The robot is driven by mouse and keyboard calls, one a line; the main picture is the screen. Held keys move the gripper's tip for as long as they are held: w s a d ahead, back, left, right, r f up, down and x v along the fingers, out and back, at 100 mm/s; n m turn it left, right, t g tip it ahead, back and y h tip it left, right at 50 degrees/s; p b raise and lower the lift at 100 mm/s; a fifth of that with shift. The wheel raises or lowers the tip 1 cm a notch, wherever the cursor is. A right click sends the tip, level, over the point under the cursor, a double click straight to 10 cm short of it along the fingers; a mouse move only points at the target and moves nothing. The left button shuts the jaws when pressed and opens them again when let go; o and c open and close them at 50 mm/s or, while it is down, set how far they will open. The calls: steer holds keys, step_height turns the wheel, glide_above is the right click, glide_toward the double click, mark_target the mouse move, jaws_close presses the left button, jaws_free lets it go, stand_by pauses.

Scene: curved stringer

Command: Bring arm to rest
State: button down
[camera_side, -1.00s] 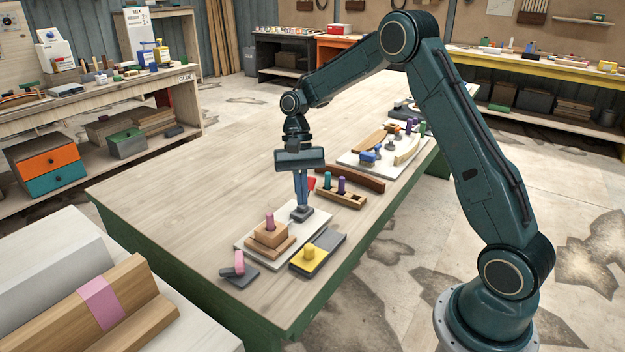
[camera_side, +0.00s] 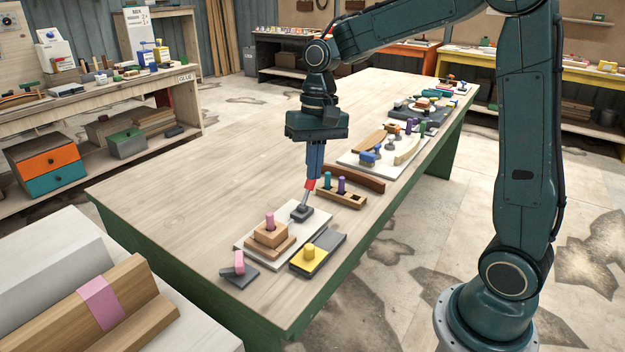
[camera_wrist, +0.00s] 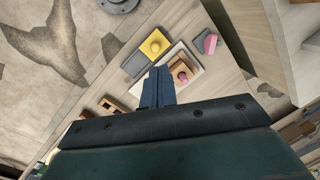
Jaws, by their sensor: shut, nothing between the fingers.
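My gripper (camera_side: 314,176) is shut and empty. In the side view it points down above the workbench (camera_side: 190,185), over the back of a pale board (camera_side: 252,243). Its closed fingers also show in the wrist view (camera_wrist: 158,82). Below the fingertips a tool with a red handle (camera_side: 309,185) and a grey base (camera_side: 302,213) stands on the board, leaning a little. In the picture the fingertips overlap the red handle's top; I cannot tell whether they touch. Stacked wooden blocks with a pink peg (camera_side: 269,222) sit on the board.
A grey tray with a yellow block (camera_side: 315,252), a small pink piece (camera_side: 239,262), and a wooden rack with purple and blue pegs (camera_side: 341,192) lie nearby. The bench's left part is clear.

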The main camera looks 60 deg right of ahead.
steer(key=s+a+r+n+t+h, duration=0.1)
steer(key=s+r+n+t, duration=0.1)
steer(key=s, duration=0.7)
steer(key=s+a+r+n+t, duration=0.1)
steer(key=s+r+n+t, duration=0.2)
steer(key=s, duration=0.7)
steer(key=shift+s+a+n+t+h, duration=0.2)
steer(key=shift+a+n+t+h, duration=0.2)
steer(key=shift+n, duration=0.1)
